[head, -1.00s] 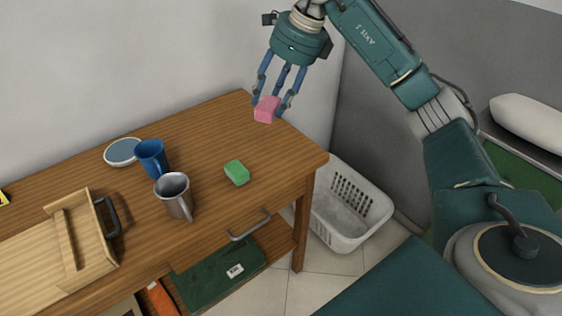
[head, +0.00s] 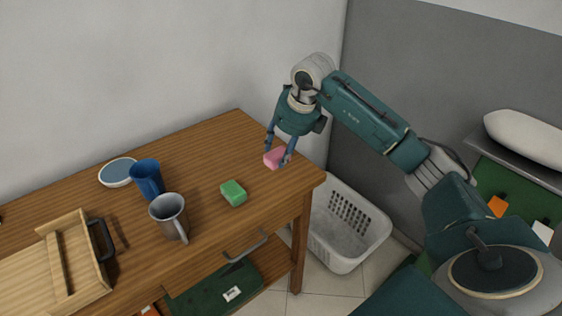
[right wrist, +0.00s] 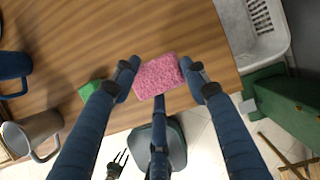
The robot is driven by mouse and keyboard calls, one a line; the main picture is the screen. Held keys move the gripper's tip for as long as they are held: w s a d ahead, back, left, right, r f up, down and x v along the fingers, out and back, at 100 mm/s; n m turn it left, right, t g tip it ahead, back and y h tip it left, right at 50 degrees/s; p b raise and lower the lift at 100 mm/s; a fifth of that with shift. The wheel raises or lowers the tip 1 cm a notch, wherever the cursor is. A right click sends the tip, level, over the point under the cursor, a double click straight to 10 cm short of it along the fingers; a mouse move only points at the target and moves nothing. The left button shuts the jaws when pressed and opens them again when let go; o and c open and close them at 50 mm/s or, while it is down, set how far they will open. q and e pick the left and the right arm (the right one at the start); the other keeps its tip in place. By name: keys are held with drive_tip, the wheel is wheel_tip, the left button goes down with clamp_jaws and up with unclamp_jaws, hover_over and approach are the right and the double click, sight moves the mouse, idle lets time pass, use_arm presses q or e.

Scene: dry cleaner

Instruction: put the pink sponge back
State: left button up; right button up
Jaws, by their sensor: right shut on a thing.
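The pink sponge (head: 274,157) is between the fingers of my right gripper (head: 279,154), low over the right part of the wooden table (head: 215,150). The right wrist view shows the sponge (right wrist: 160,77) with a blue finger at each side and one below it, so the gripper (right wrist: 160,82) is shut on it. I cannot tell whether the sponge touches the tabletop. A green sponge (head: 233,192) lies on the table to the left and nearer the front edge.
A metal mug (head: 168,215), a blue mug (head: 146,178) and a round blue-topped dish (head: 118,172) stand left of the green sponge. A wooden tray (head: 88,262) with a dark handle is farther left. A white laundry basket (head: 347,225) stands on the floor at right.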

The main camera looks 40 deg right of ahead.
wheel_tip(320, 180, down, 5)
drive_tip(key=shift+r+p, duration=0.1)
drive_tip(key=shift+p, duration=0.2)
drive_tip(key=o, duration=1.1)
drive_tip(key=shift+r, duration=0.1)
drive_tip(key=b+v, duration=0.1)
drive_tip(key=v, duration=1.1)
